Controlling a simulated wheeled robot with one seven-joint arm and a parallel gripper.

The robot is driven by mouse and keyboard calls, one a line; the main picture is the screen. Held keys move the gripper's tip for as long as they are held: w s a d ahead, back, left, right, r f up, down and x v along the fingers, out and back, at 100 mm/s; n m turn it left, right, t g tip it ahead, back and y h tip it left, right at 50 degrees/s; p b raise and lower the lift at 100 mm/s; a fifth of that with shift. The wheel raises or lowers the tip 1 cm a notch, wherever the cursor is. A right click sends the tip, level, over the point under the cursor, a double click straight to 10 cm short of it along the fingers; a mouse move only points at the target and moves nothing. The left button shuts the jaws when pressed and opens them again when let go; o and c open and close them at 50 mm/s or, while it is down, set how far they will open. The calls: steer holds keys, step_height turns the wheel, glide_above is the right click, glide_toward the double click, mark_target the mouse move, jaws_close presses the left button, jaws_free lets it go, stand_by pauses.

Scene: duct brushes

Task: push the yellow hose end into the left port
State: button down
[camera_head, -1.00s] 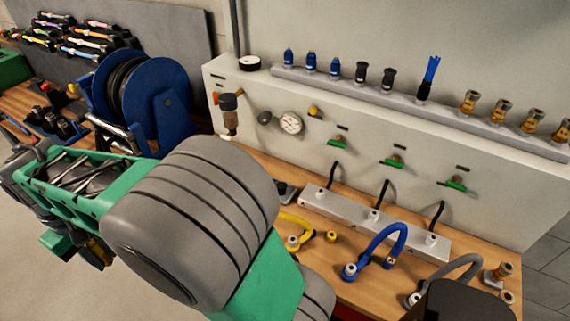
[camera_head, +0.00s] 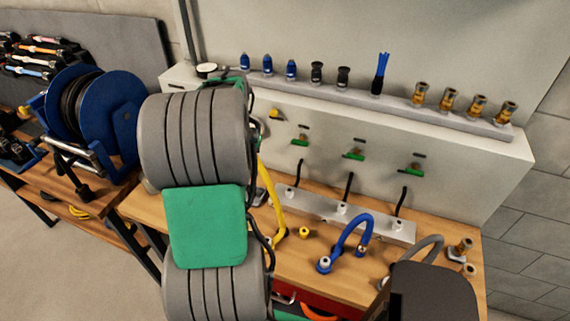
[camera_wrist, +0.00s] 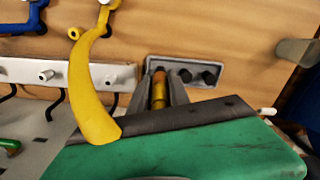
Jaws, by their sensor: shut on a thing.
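The yellow hose (camera_head: 272,200) rises from its base on the bench and passes behind my arm. In the wrist view the yellow hose (camera_wrist: 88,80) bends toward the camera and meets my gripper's dark crossbar. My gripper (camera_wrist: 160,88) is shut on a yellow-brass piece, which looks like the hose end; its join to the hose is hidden. In the head view my arm hides the gripper. The left port (camera_head: 291,191) is the leftmost white stub on the silver manifold. In the wrist view the left port (camera_wrist: 111,80) is left of my fingers, apart from the held piece.
A grey plate with dark round sockets (camera_wrist: 184,72) lies beyond my fingertips. The blue hose (camera_head: 346,235), a small yellow fitting (camera_head: 304,231) and a grey hose (camera_head: 426,246) are on the bench. Black tubes rise behind the manifold (camera_head: 368,220). A blue reel (camera_head: 110,98) is left of my arm.

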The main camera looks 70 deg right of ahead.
mark_target(289, 190)
steer(key=s+d+m, duration=0.3)
steer(key=s+d, duration=0.1)
steer(key=s, duration=0.8)
steer(key=shift+s+d+f+m, duration=0.25)
steer(key=shift+d+f+m, duration=0.05)
steer(key=shift+d+f, duration=0.15)
steer(key=shift+f, duration=0.1)
steer(key=shift+f+b, duration=1.75)
steer(key=shift+f, duration=1.1)
steer(key=shift+a, duration=0.15)
steer(key=shift+f, duration=0.45)
steer(key=c, duration=1.1)
jaws_free()
steer(key=shift+c, duration=0.2)
